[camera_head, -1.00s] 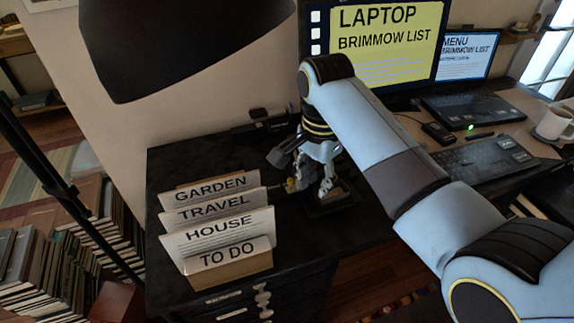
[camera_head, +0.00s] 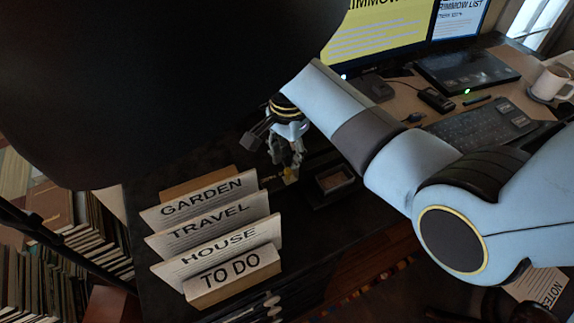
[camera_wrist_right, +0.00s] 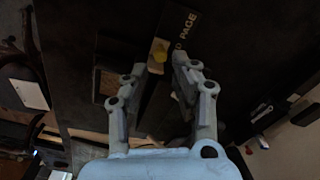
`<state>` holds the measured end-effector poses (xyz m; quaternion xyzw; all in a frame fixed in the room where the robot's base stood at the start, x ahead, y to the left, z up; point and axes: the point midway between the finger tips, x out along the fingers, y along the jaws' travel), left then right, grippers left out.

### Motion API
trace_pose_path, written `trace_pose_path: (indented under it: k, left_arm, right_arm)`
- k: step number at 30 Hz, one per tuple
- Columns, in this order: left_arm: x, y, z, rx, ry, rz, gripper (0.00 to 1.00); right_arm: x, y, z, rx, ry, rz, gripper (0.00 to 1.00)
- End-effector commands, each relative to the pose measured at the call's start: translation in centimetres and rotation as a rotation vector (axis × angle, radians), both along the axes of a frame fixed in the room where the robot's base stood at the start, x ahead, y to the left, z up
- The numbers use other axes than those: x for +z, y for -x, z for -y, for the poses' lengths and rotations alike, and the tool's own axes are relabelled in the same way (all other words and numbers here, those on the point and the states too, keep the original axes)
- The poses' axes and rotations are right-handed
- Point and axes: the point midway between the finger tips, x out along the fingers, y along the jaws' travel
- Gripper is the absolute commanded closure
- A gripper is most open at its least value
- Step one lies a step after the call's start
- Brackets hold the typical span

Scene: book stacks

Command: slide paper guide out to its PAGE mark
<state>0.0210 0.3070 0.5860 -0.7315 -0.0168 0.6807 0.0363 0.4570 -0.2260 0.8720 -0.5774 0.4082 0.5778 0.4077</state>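In the head view the yellow knob (camera_head: 290,175) is small, right of the card stack and partly hidden by my gripper. My right gripper (camera_head: 287,167) points down at it. In the wrist view my right gripper (camera_wrist_right: 160,68) is open, with one finger on each side of the knob and gaps visible. My left gripper is not in view.
A card holder (camera_head: 235,282) with GARDEN, TRAVEL, HOUSE and TO DO cards stands left of the gripper. A small dark tray (camera_head: 322,200) lies close on its right. A large dark shape (camera_head: 150,90) blocks the upper left. A keyboard and mug (camera_head: 553,82) are farther right.

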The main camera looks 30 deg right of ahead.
Motion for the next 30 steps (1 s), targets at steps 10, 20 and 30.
trace_pose_path:
  k: [10,20,30]
  left_arm:
    - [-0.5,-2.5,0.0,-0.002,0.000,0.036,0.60]
    - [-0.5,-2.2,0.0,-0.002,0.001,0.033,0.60]
    - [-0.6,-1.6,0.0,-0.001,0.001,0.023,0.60]
  right_arm:
    - [-4.2,0.0,0.0,0.000,0.000,0.001,0.73]
    - [-4.3,0.0,0.0,0.000,0.000,0.001,0.80]
    - [-4.3,0.0,0.0,0.000,0.000,0.001,1.00]
